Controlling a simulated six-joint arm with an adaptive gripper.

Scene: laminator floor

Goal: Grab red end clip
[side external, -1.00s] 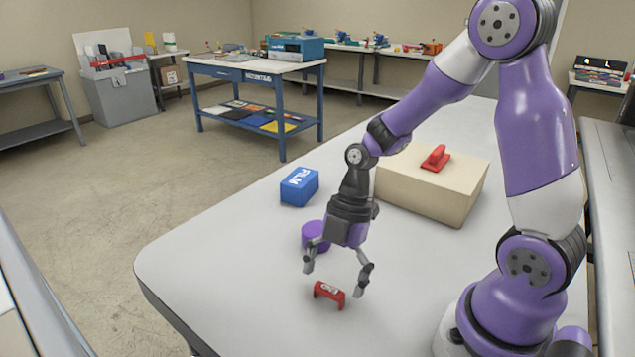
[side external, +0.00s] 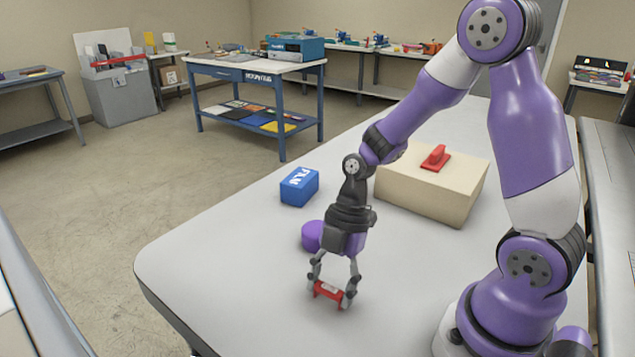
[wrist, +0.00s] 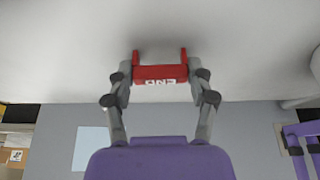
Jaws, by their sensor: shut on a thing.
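The red end clip (side external: 328,290) is on the white table (side external: 230,270), near its front part. My gripper (side external: 332,293) points down and is shut on the clip, with one finger against each end of it. In the wrist view the clip (wrist: 162,73) shows white "END" lettering and sits between the two fingertips of my gripper (wrist: 160,80). Its two prongs point away from the gripper. I cannot tell whether the clip is touching the table or just above it.
A purple cylinder (side external: 312,236) stands just behind my gripper. A blue film box (side external: 299,187) lies farther back. The table's left front is clear.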

